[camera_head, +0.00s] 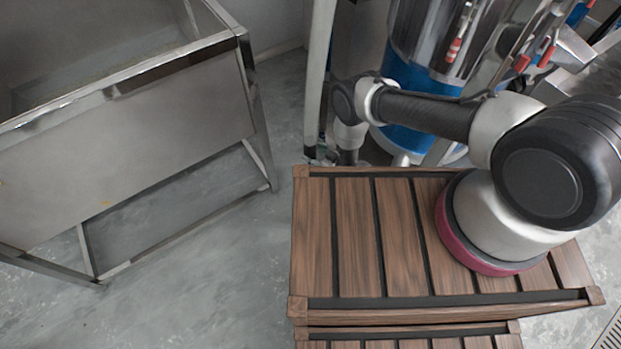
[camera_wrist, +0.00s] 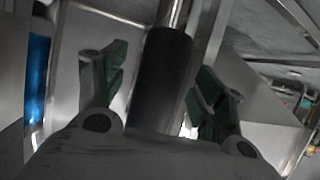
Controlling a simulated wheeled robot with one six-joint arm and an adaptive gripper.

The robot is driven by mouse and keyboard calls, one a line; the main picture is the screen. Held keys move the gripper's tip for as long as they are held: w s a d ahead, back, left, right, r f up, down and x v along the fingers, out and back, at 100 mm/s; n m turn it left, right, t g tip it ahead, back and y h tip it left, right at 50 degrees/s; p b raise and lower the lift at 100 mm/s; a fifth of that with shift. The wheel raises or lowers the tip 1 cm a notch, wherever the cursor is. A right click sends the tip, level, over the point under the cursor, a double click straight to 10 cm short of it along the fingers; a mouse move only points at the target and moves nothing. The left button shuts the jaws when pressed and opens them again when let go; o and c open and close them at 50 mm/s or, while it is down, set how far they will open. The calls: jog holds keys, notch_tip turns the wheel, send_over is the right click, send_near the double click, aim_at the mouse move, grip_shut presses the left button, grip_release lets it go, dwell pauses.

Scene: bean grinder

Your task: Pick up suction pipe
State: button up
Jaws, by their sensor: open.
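The suction pipe appears to be the upright dark cylinder with a shiny metal tube above it (camera_wrist: 162,85) in the wrist view. My gripper (camera_wrist: 158,68) is open, with one green-padded finger on each side of the dark part. Gaps show between the pads and the cylinder, the wider one on the left. The lower end of the cylinder is hidden behind the gripper body. In the head view my arm reaches to the back, and my fingers cannot be made out there. I cannot tell the suction pipe apart there.
A steel sink-like trough on legs (camera_head: 130,135) stands at the left, with open floor (camera_head: 225,205) beside it. A large metal and blue machine (camera_head: 410,65) stands behind my arm. A pale upright post (camera_head: 318,75) rises near my wrist.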

jog(key=shift+x, duration=1.55)
grip_shut()
